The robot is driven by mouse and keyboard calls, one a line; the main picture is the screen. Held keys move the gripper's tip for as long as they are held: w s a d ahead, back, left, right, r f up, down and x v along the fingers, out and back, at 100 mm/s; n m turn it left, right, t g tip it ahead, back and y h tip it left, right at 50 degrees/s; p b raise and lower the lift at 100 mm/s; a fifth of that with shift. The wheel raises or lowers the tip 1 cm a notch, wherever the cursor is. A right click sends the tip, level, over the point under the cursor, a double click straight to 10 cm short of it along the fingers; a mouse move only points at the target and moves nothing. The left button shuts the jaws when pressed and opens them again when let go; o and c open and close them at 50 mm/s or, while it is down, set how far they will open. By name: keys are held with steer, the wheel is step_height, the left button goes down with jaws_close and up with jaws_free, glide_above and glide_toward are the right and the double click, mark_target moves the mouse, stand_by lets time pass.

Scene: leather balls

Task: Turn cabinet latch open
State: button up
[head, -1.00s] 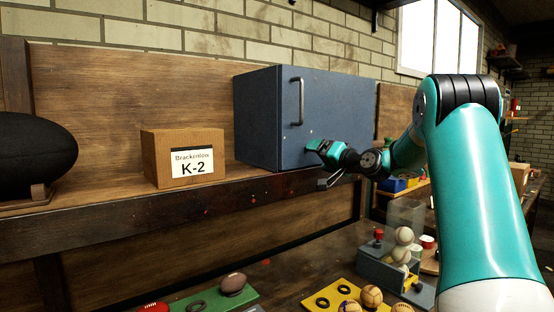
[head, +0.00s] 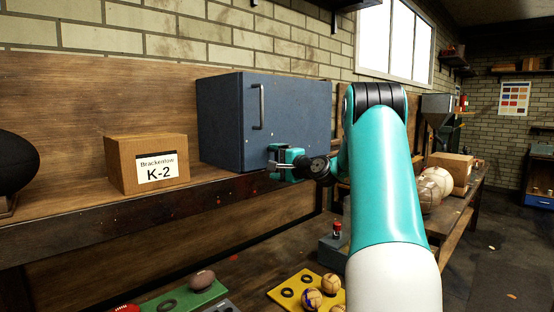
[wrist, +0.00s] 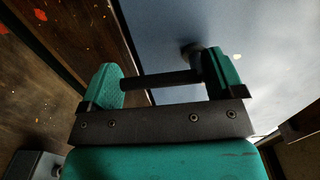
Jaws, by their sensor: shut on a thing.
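The blue-grey cabinet (head: 222,120) stands on the wooden shelf with its door closed and a dark vertical pull handle (head: 261,107) on the front. My gripper (head: 280,158) is at the low part of the cabinet front, below the pull handle. In the wrist view, my gripper's teal fingers (wrist: 165,82) stand at the two ends of a dark latch bar (wrist: 158,79), shut on it. A round dark pivot (wrist: 190,50) shows beside the bar against the blue door. In the head view the latch is mostly hidden by my gripper.
A cardboard box marked K-2 (head: 148,165) stands left of the cabinet. On the bench below are a green board (head: 185,297) with a brown ball and a yellow board (head: 290,290) with balls. The shelf's front edge (head: 130,222) runs below the cabinet.

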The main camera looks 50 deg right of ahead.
steer(key=shift+m, duration=0.3)
steer(key=o, duration=1)
steer(key=shift+o, duration=0.2)
steer(key=s+a+b, duration=0.2)
steer(key=s+b, duration=0.4)
steer(key=s, duration=1.1)
steer(key=shift+s+a, duration=0.15)
steer(key=shift+a, duration=0.1)
